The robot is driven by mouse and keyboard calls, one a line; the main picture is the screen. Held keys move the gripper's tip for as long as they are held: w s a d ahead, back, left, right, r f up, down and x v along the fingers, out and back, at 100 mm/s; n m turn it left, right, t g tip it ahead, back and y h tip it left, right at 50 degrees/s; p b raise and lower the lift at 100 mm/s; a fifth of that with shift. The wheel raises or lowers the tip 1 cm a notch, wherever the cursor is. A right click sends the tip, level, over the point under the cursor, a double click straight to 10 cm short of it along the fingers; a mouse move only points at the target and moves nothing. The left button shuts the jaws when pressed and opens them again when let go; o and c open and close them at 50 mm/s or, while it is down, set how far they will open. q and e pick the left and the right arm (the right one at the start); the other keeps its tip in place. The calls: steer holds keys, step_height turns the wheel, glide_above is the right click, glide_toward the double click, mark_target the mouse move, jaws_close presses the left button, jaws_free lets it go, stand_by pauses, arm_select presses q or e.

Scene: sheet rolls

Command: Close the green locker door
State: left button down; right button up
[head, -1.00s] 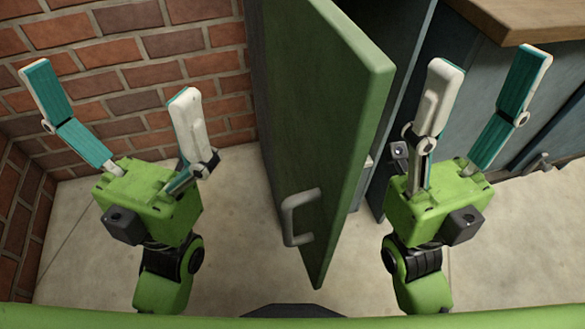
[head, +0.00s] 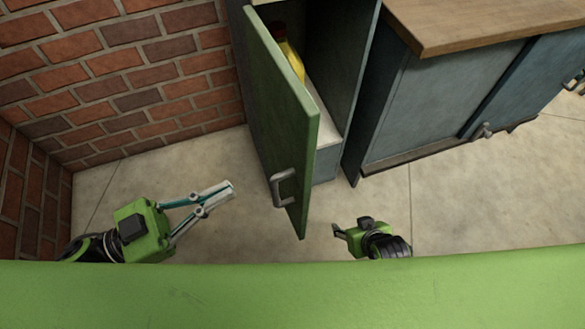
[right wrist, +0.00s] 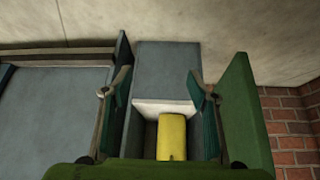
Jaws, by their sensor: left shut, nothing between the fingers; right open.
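The green locker door (head: 285,125) stands wide open in the head view, with a grey handle (head: 284,188) on its left face. The open locker (head: 338,70) is behind and to its right, with a yellow object (head: 288,52) inside. My left gripper (head: 230,187) is shut and empty, left of the door and apart from the handle. My right gripper (head: 337,232) is low and to the right of the door; its fingers are mostly hidden there. In the right wrist view it is open (right wrist: 160,92), facing the locker, with the green door (right wrist: 245,105) at the right.
A brick wall (head: 130,75) stands at the left. A blue-grey cabinet (head: 420,110) with a wooden top (head: 470,22) stands right of the locker. The pale floor (head: 480,200) is clear in front of the cabinet.

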arm_select(q)
steer(key=s+a+f+g+y+p, duration=0.1)
steer(key=s+g, duration=0.1)
steer(key=b, duration=0.1)
glide_toward(304, 173)
steer(key=x, duration=0.5)
steer(key=shift+w+d, duration=0.1)
steer(key=shift+d, duration=0.15)
steer(key=shift+w+d, duration=0.15)
steer(key=shift+d, duration=0.25)
steer(key=shift+w+d, duration=0.1)
steer(key=shift+d, duration=0.25)
arm_select(e)
steer(key=s+d+g, duration=0.2)
steer(key=s+g, duration=0.1)
steer(key=s, duration=0.6)
steer(key=shift+s+d+f+g+h, duration=0.25)
steer(key=shift+d+f+g+h, duration=0.1)
steer(key=shift+f+g+h, duration=0.1)
